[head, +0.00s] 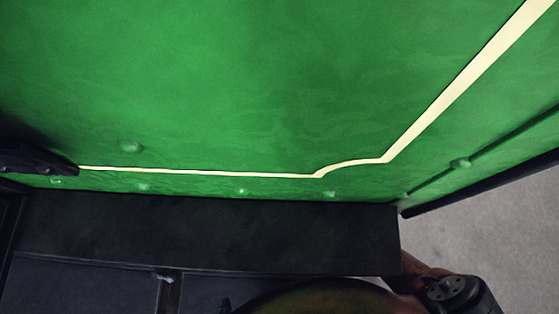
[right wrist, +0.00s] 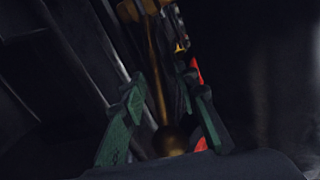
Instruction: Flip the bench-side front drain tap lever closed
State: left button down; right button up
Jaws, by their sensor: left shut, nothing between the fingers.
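In the right wrist view, a brass tap-like fitting (right wrist: 158,75) runs down between the two green fingers of my right gripper (right wrist: 165,82). It ends in a rounded brass part (right wrist: 171,140) low between the fingers. A red piece (right wrist: 197,72) shows beside and behind the right finger; it may be the lever, but I cannot tell its position. The right fingers are apart, and I cannot tell if they touch the fitting. In the head view, my left gripper (head: 62,166) is a dark, shut shape at the left edge, against the green panel. The tap is not visible there.
A green riveted panel (head: 230,80) with a cream stripe (head: 200,172) fills most of the head view. A dark ledge (head: 220,235) runs below it. Pale floor (head: 490,225) shows at right. Dark metal surfaces (right wrist: 60,75) stand left of the right gripper.

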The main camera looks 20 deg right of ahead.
grip_shut()
dwell(0.3)
dwell(0.5)
